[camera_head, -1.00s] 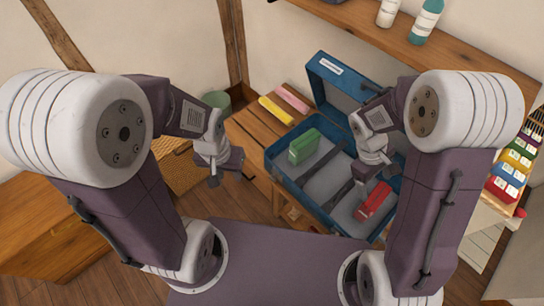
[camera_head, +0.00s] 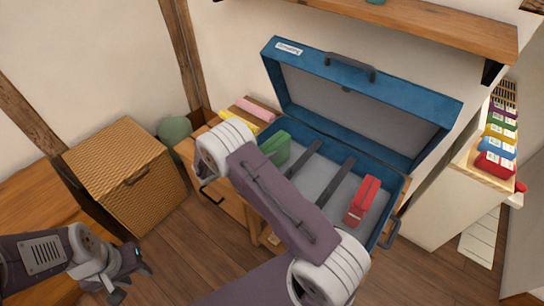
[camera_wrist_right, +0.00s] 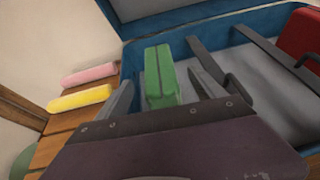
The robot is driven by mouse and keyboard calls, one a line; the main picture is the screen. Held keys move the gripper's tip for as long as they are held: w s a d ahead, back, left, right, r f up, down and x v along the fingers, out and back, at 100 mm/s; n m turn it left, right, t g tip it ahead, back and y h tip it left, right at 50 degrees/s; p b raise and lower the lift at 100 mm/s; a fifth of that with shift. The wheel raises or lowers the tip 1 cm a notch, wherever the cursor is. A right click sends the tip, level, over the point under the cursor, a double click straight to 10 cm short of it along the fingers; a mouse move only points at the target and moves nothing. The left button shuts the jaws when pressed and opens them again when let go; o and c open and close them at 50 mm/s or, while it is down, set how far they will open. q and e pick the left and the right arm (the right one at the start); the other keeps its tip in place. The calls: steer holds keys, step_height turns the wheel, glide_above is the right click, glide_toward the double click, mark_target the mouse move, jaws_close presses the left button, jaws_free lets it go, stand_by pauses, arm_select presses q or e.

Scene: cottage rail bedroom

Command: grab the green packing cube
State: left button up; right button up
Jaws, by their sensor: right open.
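The green packing cube (camera_head: 276,149) stands upright at the left end of the open blue suitcase (camera_head: 388,170). My right arm partly covers it in the head view, and my right gripper is hidden there. In the right wrist view, my right gripper (camera_wrist_right: 160,80) is open, one finger on each side of the green cube (camera_wrist_right: 160,72). The cube shows ahead between the fingers; I cannot tell whether they touch it. My left gripper (camera_head: 130,278) is empty, its fingers apart, low at the left over the floor.
A red packing cube (camera_head: 363,201) lies at the suitcase's right end. Dark straps (camera_head: 336,185) cross the suitcase. Yellow (camera_wrist_right: 80,98) and pink (camera_wrist_right: 90,74) rolls lie on the wooden bench to its left. A wicker box (camera_head: 125,168) stands further left. A shelf (camera_head: 420,25) hangs above.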

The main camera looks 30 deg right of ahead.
mark_target(271, 144)
steer(key=b+x, duration=0.1)
steer(key=x, duration=0.4)
steer(key=shift+d, duration=0.1)
steer(key=shift+w, duration=0.1)
jaws_close()
